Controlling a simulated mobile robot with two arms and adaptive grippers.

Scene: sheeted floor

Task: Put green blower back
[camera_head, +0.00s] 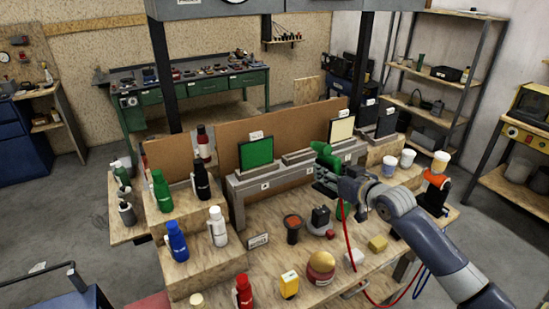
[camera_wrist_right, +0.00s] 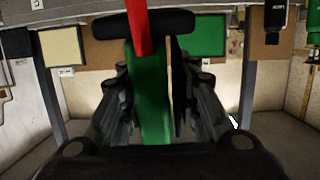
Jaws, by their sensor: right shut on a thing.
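The green blower (camera_head: 326,156) is in the fingers of my right gripper (camera_head: 328,178), raised above the workbench in front of the grey stand. In the right wrist view the green body (camera_wrist_right: 150,95) sits between the two dark fingers of the right gripper (camera_wrist_right: 155,80), with a red piece (camera_wrist_right: 138,25) at its top. A green panel (camera_head: 256,153) stands on the grey stand (camera_head: 238,203), left of the blower. A cream panel (camera_head: 341,130) stands just right of it. Both panels also show in the right wrist view. My left gripper is not in view.
Several bottles, including a blue one (camera_head: 176,241) and a white one (camera_head: 217,227), stand on wooden steps at left. A red hose (camera_head: 343,215) loops near my right arm.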

